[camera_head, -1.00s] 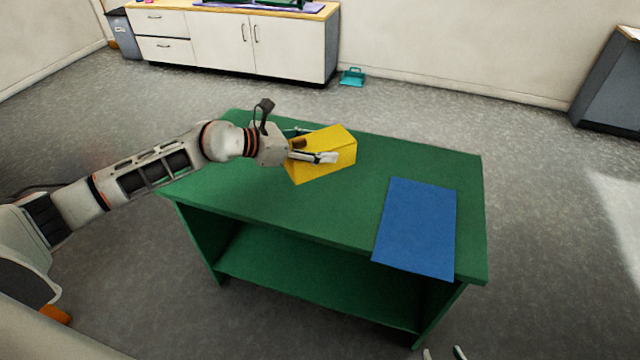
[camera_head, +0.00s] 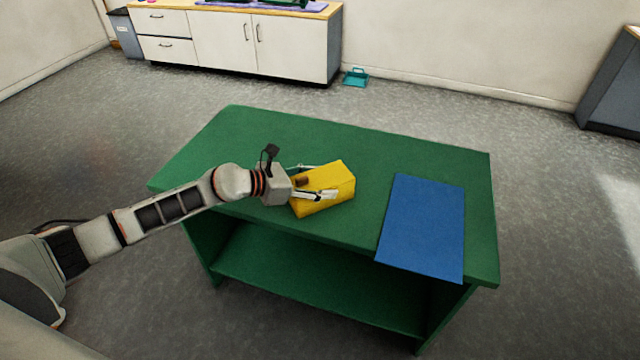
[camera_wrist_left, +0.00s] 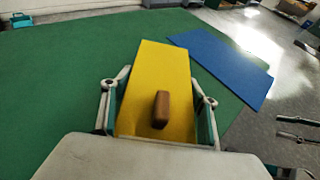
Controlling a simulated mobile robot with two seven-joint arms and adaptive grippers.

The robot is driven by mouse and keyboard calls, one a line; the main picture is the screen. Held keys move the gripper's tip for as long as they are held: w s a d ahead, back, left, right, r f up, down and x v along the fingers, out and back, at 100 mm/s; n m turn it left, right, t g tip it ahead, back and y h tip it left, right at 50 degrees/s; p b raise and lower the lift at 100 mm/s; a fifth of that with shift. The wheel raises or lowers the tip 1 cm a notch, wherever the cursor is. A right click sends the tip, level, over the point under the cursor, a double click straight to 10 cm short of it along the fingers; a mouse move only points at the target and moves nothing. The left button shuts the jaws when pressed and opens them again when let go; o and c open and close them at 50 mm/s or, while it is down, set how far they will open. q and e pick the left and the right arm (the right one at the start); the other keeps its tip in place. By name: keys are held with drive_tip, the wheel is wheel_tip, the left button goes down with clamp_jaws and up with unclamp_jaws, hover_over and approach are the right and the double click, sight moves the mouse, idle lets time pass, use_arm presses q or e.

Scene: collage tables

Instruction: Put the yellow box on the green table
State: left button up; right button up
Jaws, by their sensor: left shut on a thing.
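The yellow box (camera_head: 335,188) is over the middle of the green table (camera_head: 270,135), left of the blue mat. I cannot tell whether its underside touches the tabletop. My left gripper (camera_head: 318,186) is shut on the yellow box, one finger along each side. In the left wrist view the box (camera_wrist_left: 158,75) lies between the fingers, with a brown knob (camera_wrist_left: 161,109) on the face towards me. My right gripper (camera_wrist_left: 297,130) shows small at the right edge of that view, its two fingers apart and empty. It is outside the head view.
A blue mat (camera_head: 425,225) lies on the right part of the green table. The tabletop behind and left of the box is clear. A lower shelf (camera_head: 310,280) is under the table. A white cabinet (camera_head: 225,45) and a teal dustpan (camera_head: 355,77) are by the back wall.

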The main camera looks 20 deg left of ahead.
use_arm(q)
drive_tip(key=shift+r, duration=0.1)
drive_tip(key=o, duration=1.1)
drive_tip(key=shift+o, duration=0.2)
use_arm(e)
drive_tip(key=shift+w+r, duration=0.15)
drive_tip(key=shift+r, duration=0.05)
drive_tip(key=shift+r, duration=0.1)
use_arm(q)
drive_tip(key=v, duration=1.1)
drive_tip(key=shift+s+a, duration=0.15)
drive_tip(key=shift+s, duration=0.05)
drive_tip(key=shift+s+a+r, duration=0.1)
drive_tip(key=shift+s+a, duration=0.05)
drive_tip(key=shift+a, duration=0.05)
